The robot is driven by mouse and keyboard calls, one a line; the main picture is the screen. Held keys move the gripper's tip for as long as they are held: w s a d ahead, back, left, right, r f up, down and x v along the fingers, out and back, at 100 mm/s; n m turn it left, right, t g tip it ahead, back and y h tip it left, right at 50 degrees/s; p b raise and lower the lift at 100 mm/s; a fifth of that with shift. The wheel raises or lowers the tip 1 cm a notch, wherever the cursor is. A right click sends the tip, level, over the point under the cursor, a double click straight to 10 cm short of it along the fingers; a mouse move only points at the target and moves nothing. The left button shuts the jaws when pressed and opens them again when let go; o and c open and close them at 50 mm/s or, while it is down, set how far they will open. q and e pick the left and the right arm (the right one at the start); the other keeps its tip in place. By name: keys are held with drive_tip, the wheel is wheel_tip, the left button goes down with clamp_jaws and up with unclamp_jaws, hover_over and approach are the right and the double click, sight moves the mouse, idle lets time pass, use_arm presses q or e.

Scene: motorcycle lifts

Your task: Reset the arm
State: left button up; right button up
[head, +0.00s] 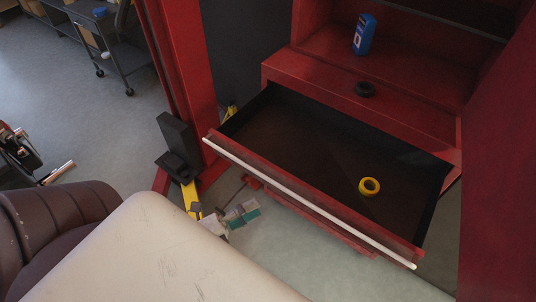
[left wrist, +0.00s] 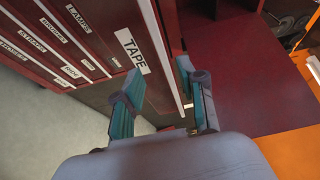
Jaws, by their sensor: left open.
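My left gripper (head: 229,217) shows small in the head view, low in front of the open drawer's left part and partly hidden. In the left wrist view its two teal fingers (left wrist: 160,88) are apart with nothing between them. They are close to red drawer fronts with white labels, one reading TAPE (left wrist: 132,51). The red drawer (head: 300,187) is pulled out, and a yellow tape roll (head: 369,186) lies inside it towards the right. My right gripper is in neither view.
A blue container (head: 364,34) stands on the shelf behind. A red post (head: 184,70) rises left of the drawer. A dark cart (head: 120,60) stands far left, with clear floor before it.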

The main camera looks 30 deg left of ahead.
use_arm(q)
drive_tip(key=shift+v, duration=0.95)
drive_tip(key=s+a+f+n+g+y+b, duration=0.15)
drive_tip(key=f+n, duration=0.25)
drive_tip(key=f, duration=0.6)
drive_tip(key=s+a+f+n+g+y, duration=0.1)
drive_tip(key=s+f+n+g+y, duration=0.2)
drive_tip(key=f, duration=0.7)
drive_tip(key=s+a+f+n+g+y, duration=0.15)
drive_tip(key=f+n, duration=0.35)
drive_tip(key=f, duration=0.6)
drive_tip(key=s+d+f+n+g+b, duration=0.1)
drive_tip(key=s+f+n+g, duration=0.3)
drive_tip(key=s+f, duration=0.4)
drive_tip(key=s+d+f+n+g+y, duration=0.1)
drive_tip(key=s+d+f+n+g, duration=0.3)
drive_tip(key=s+f, duration=0.4)
drive_tip(key=shift+s+d+f+g+b, duration=0.25)
drive_tip(key=shift+s+d+g+b, duration=0.1)
drive_tip(key=shift+g, duration=0.35)
